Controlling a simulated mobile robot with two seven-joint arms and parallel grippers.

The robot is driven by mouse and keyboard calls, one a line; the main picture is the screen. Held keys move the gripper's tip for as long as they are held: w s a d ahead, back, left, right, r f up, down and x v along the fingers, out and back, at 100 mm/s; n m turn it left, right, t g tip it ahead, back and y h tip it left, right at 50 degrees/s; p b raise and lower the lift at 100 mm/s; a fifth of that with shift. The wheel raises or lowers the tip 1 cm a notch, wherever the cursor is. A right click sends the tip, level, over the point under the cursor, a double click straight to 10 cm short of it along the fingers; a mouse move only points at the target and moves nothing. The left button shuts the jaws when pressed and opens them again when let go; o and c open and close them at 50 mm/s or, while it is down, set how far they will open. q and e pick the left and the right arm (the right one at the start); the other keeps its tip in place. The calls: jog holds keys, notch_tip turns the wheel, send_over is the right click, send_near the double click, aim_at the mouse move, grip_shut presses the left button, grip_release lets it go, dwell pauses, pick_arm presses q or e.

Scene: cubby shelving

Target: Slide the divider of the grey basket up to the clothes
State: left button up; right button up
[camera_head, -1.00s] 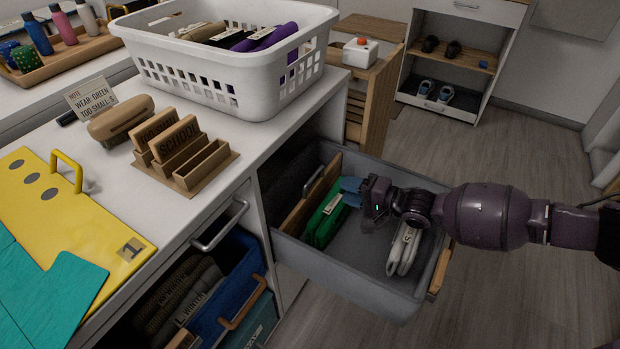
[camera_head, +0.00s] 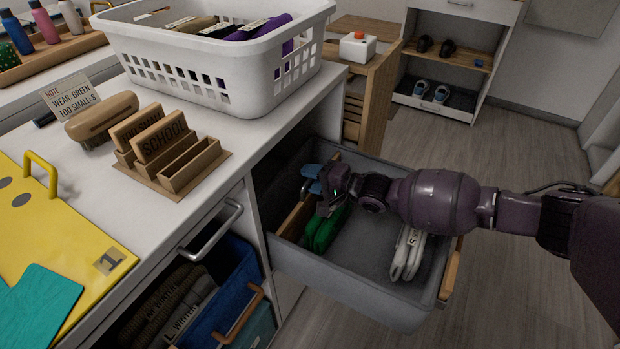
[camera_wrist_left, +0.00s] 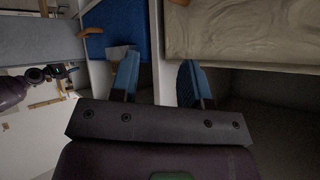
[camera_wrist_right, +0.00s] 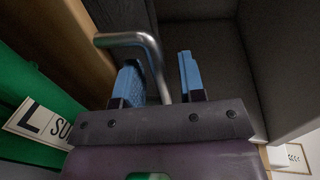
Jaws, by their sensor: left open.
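The grey basket (camera_head: 355,300) is a pulled-out drawer-like bin at the right of the counter. Its wooden divider (camera_head: 291,220) stands upright near the left end. Green clothes (camera_head: 322,236) stand just right of the divider; pale clothes (camera_head: 405,256) stand further right. My right gripper (camera_head: 312,180) is at the top of the divider. In the right wrist view its blue fingers (camera_wrist_right: 158,82) are apart, one on each side of the divider's metal handle (camera_wrist_right: 150,48). The handle's grip is partly hidden by the fingers. My left gripper (camera_wrist_left: 158,82) is open and empty.
A white laundry basket (camera_head: 215,75) and a wooden card holder (camera_head: 175,165) stand on the counter. A blue bin (camera_head: 225,290) is in the cubby left of the grey basket. A wooden drawer unit (camera_head: 370,85) is behind. Open floor lies to the right.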

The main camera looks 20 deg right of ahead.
jog(key=shift+w, duration=0.15)
pick_arm(q)
jog(key=shift+s+f, duration=0.1)
pick_arm(e)
grip_shut()
jog(key=v, duration=0.2)
jog(key=p+v, duration=0.1)
jog(key=v, duration=0.2)
jog(key=f+p+v, duration=0.1)
jog(key=v, duration=0.1)
jog(key=shift+s+d+r, duration=0.1)
jog(key=shift+s+d, duration=0.05)
jog(key=shift+s, duration=0.1)
pick_arm(q)
jog(key=shift+s+a+n+g+p, duration=0.3)
jog(key=shift+s+n+g+p, duration=0.1)
jog(key=shift+s+p, duration=0.3)
pick_arm(e)
jog(key=f+v, duration=0.2)
jog(key=v, duration=1)
jog(key=shift+s+f, duration=0.2)
jog(key=shift+f, duration=0.2)
pick_arm(q)
jog(key=shift+w, duration=0.15)
